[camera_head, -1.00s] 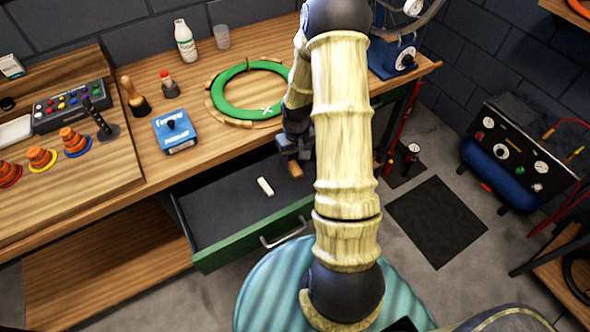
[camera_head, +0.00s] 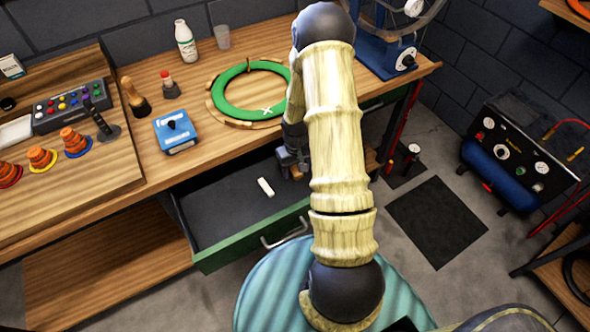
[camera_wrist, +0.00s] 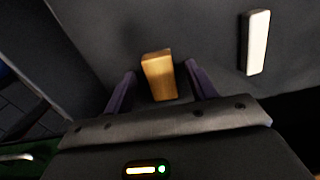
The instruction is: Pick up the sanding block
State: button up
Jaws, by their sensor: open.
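The sanding block appears to be the wood-coloured block (camera_wrist: 158,76) on the dark drawer floor. In the wrist view it stands between my gripper's two fingers, with a gap visible on each side. My gripper (camera_wrist: 160,84) is open around it, and no finger visibly presses on it. In the head view my gripper (camera_head: 292,163) is down inside the open drawer at its right end. There the block is mostly hidden by my gripper and arm.
The open drawer (camera_head: 215,258) has a green front with a metal handle. A white bar (camera_head: 265,187) lies in it, left of my gripper. A green ring (camera_head: 222,97), a blue box (camera_head: 175,132) and bottles stand on the bench above. The drawer's left part is clear.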

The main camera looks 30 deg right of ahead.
aim_at(296, 170)
jog(key=shift+c, duration=0.3)
jog(key=c, duration=1)
notch_tip(296, 170, up, 10)
